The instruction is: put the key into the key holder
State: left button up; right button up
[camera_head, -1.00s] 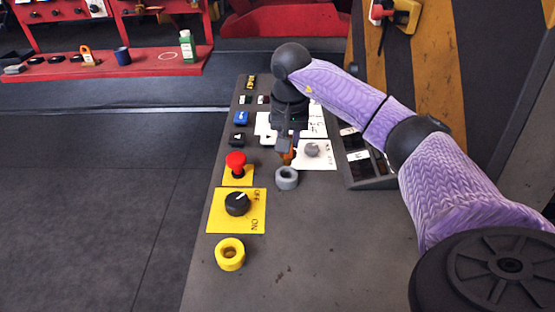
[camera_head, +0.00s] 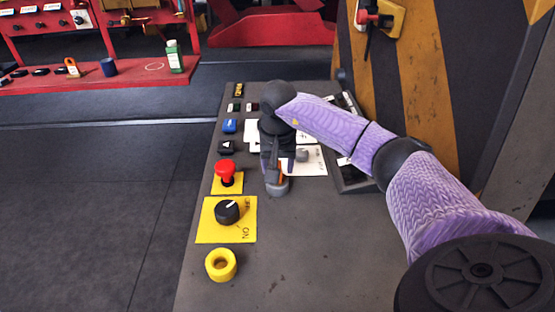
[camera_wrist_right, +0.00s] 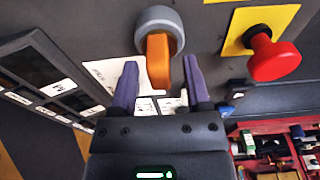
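The orange key (camera_wrist_right: 158,62) stands at the mouth of the grey ring-shaped holder (camera_wrist_right: 160,22) in the right wrist view. Its upper end overlaps the ring's opening; how deep it sits is hidden. My right gripper (camera_wrist_right: 160,72) has its two purple fingers on either side of the key, with a visible gap on each side, so it is open around it. In the head view the right gripper (camera_head: 277,172) is right over the grey holder (camera_head: 277,187), and only a sliver of orange key (camera_head: 282,172) shows. My left gripper is not in view.
On the panel (camera_head: 300,250) are a yellow ring (camera_head: 221,264), a black ON/OFF knob (camera_head: 228,211) and a red mushroom button (camera_head: 225,171), left of the gripper. A grey knob (camera_head: 302,156) is close on its right. The panel's near right area is clear.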

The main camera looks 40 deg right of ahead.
notch_tip(320, 180, up, 13)
jog(key=s+p, duration=0.1)
jog(key=p, duration=0.2)
jog(key=shift+a+f, duration=0.2)
jog(key=shift+a, duration=0.25)
